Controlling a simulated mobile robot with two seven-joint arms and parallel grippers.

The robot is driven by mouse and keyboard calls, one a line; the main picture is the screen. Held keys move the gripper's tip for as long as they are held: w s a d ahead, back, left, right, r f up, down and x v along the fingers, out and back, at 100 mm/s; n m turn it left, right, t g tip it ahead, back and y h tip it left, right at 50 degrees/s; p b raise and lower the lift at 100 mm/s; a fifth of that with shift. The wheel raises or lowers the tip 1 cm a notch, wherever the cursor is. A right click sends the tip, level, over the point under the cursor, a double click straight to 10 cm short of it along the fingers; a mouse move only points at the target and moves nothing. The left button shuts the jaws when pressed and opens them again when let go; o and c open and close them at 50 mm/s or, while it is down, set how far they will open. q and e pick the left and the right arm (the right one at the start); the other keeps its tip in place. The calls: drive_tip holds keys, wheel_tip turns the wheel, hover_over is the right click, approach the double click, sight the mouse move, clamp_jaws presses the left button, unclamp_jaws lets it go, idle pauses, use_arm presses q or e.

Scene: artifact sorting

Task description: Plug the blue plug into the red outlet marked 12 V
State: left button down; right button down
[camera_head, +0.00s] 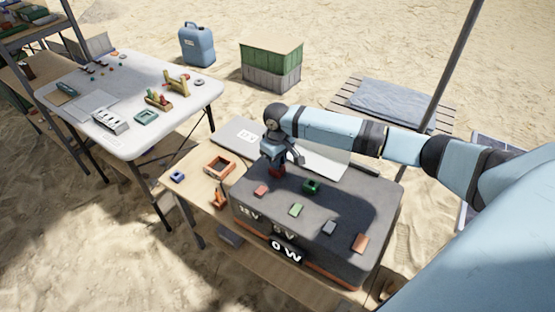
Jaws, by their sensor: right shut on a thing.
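My right gripper (276,164) points down at the back left of the dark grey box (352,203), right over a red piece (277,173) that looks like the red outlet. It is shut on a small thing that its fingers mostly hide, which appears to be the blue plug. I cannot tell whether the plug is in the outlet or just above it. A green outlet (312,187) stands to the right on the box top. My left gripper is not in view.
Small red (260,191), green (296,209), grey (329,228) and orange-brown (360,243) blocks line the box's front top. An orange frame (219,164) and a small blue piece (178,176) lie on the wooden table. A white table (130,92) with several objects stands left.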

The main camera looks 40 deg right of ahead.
drive_tip(key=shift+f, duration=0.1)
drive_tip(key=c, duration=1.1)
unclamp_jaws()
drive_tip(key=shift+r, duration=0.3)
wheel_tip(320, 180, up, 12)
drive_tip(key=shift+f+p, duration=0.15)
drive_tip(key=shift+p, duration=0.25)
